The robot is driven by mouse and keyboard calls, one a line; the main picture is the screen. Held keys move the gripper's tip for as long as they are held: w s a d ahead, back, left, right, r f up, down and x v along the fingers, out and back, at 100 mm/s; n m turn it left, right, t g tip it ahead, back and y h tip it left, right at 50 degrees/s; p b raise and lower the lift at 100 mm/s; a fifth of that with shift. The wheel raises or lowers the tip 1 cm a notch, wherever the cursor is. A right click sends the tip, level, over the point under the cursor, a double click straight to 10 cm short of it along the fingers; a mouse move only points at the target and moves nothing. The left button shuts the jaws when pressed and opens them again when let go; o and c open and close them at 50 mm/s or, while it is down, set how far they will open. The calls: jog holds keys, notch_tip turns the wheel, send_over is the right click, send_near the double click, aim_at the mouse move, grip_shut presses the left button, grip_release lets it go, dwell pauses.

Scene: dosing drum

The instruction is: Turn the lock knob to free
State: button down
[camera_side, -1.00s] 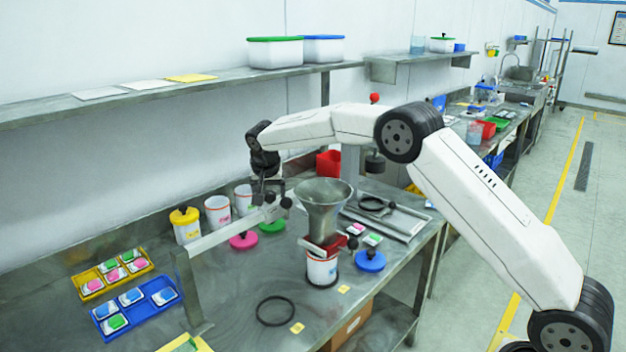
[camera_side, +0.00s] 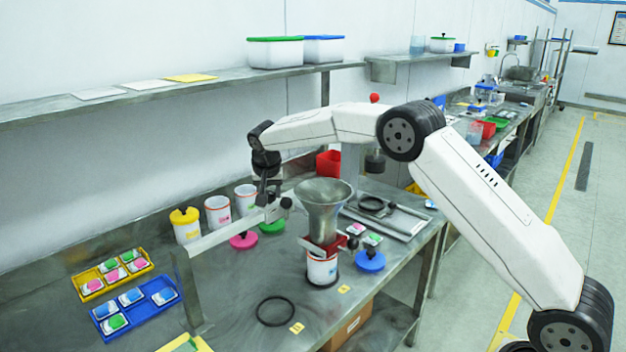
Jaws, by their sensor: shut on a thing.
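My gripper (camera_side: 268,196) points down at the grey metal bar (camera_side: 226,235), just left of the steel hopper (camera_side: 325,205). It is shut on a small dark knob (camera_side: 285,203) at the bar's right end, which I take for the lock knob; the fingers hide part of it. The knob's exact angle is too small to read. The hopper stands over a red piece (camera_side: 322,246) above a white tub (camera_side: 321,268).
White tubs (camera_side: 217,212) stand behind the bar, one with a yellow lid (camera_side: 185,225). A yellow tray (camera_side: 112,273) and a blue tray (camera_side: 136,304) lie at left.

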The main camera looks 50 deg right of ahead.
jog(key=shift+n, duration=0.3)
jog(key=n+t+y, duration=0.1)
jog(key=n, duration=0.2)
jog(key=shift+d+n, duration=0.15)
jog(key=shift+n, duration=0.25)
jog(key=n+y, duration=0.2)
jog(key=n, duration=0.2)
jog(key=shift+d+r, duration=0.1)
jog(key=n+y, duration=0.1)
jog(key=n, duration=0.3)
jog(key=shift+d+y, duration=0.1)
jog(key=shift+y, duration=0.3)
jog(key=shift+n+g+y, duration=0.5)
jog(key=shift+n+y, duration=0.2)
jog(key=shift+n, duration=1.8)
jog(key=shift+c, duration=1.1)
grip_release()
